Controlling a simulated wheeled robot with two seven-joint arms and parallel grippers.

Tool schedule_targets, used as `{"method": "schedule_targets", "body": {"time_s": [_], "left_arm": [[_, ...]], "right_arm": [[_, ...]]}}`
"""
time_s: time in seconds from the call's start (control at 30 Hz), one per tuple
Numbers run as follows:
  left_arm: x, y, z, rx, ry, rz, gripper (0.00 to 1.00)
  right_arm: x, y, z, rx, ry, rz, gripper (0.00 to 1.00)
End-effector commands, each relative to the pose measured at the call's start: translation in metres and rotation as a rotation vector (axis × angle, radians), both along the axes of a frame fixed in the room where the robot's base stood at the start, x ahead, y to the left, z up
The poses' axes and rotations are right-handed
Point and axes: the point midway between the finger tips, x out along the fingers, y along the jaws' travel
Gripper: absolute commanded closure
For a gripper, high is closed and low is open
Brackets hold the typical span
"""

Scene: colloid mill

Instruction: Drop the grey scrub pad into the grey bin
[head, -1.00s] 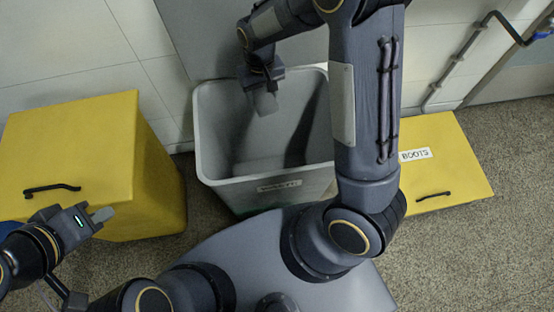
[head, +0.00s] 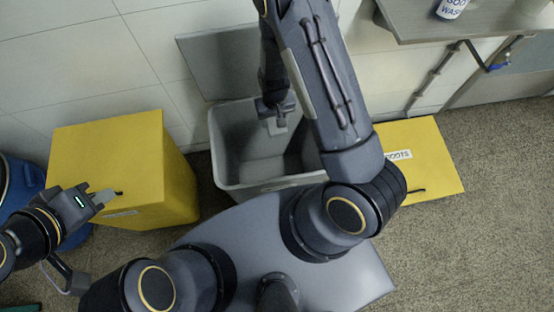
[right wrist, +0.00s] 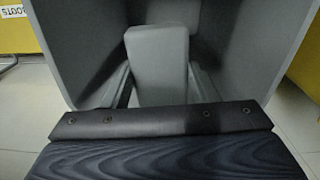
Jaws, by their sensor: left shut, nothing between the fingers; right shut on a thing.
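The grey scrub pad (head: 277,127) is a pale block held by my right gripper (head: 276,113) over the open grey bin (head: 226,160). In the right wrist view the pad (right wrist: 160,62) points away from the fingers, with the bin's inside (right wrist: 235,50) behind it. My right gripper (right wrist: 160,92) is shut on the pad. I cannot tell how far the pad is below the rim. My right arm hides part of the bin's right side. My left gripper (head: 104,198) is shut and empty, in front of the yellow box at the left.
A yellow box (head: 110,150) stands left of the bin, with a blue drum (head: 18,190) beyond it. A yellow box marked BOOTS (head: 425,160) is at the right. A metal counter (head: 480,20) with a body wash bottle (head: 452,8) is at upper right. The right floor is clear.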

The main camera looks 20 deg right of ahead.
Motion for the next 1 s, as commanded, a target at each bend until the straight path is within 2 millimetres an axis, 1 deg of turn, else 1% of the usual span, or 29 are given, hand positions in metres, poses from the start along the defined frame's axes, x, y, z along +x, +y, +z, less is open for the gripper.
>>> {"method": "schedule_targets", "body": {"time_s": [0.17, 0.5, 0.63, 0.9, 0.93, 1.0], "left_arm": [[0.0, 0.0, -0.012, 0.0, 0.001, 0.0, 1.0], [0.0, 0.0, -0.041, 0.0, 0.0, 0.0, 1.0], [0.0, 0.0, -0.046, 0.0, 0.0, 0.0, 1.0], [0.0, 0.0, -0.045, 0.0, 0.0, 0.0, 1.0], [0.0, 0.0, -0.045, 0.0, 0.0, 0.0, 1.0], [0.0, 0.0, -0.045, 0.0, 0.0, 0.0, 1.0]], "right_arm": [[0.0, 0.0, -0.014, 0.0, 0.0, 0.0, 0.68], [0.0, 0.0, -0.054, 0.0, 0.0, -0.001, 0.68], [0.0, 0.0, -0.06, 0.001, -0.001, -0.001, 0.68], [0.0, 0.0, -0.059, 0.001, -0.001, -0.001, 0.68], [0.0, 0.0, -0.059, 0.001, -0.001, -0.001, 0.43], [0.0, 0.0, -0.059, 0.001, 0.0, -0.001, 0.33]]}}
